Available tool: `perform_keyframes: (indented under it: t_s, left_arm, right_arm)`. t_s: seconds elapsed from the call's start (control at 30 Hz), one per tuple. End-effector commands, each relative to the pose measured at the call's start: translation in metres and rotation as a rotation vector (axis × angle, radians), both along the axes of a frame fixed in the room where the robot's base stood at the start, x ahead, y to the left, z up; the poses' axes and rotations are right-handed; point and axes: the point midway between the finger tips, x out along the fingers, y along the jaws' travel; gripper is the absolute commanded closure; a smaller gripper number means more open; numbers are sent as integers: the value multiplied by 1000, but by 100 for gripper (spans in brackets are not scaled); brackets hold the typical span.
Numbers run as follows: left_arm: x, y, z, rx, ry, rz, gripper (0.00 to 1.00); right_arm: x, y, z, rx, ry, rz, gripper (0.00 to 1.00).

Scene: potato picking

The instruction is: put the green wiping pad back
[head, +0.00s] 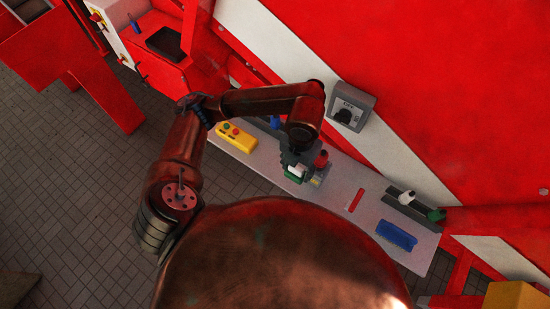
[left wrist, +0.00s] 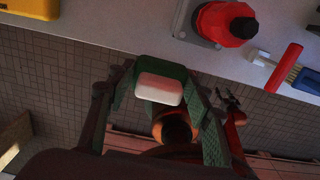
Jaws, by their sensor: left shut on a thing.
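My left gripper (head: 296,168) is shut on the green wiping pad (head: 292,174) near the front edge of the grey shelf (head: 340,180). In the left wrist view the pad (left wrist: 150,66) shows a white block on a green base. It sits between the two fingers of my gripper (left wrist: 165,95), against the tiled floor beyond the shelf edge. Its height above the shelf is hard to judge. My right gripper does not show.
On the shelf are a yellow button box (head: 236,138), a red-topped item (head: 321,159), a red-handled brush (left wrist: 284,68), a blue piece (head: 396,236) and a dark holder with a white bottle (head: 407,197). A grey switch box (head: 350,106) is on the wall behind.

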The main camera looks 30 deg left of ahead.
Motion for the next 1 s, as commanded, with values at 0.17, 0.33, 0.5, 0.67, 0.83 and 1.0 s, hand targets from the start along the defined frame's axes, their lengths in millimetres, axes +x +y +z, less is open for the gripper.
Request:
perform_keyframes:
  t_s: [0.17,0.33,0.5,0.67,0.83,1.0]
  left_arm:
    - [15,41,-18,3,5,10,73]
    - [27,72,-43,1,6,7,73]
    - [36,91,-67,0,2,5,73]
    - [40,97,-78,-1,-1,3,73]
    - [41,105,-95,-3,5,3,73]
    - [42,104,-114,-2,0,2,73]
  right_arm:
    - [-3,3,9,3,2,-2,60]
    - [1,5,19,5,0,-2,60]
    - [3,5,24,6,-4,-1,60]
    - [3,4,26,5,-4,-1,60]
    - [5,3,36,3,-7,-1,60]
    - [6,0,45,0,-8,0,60]
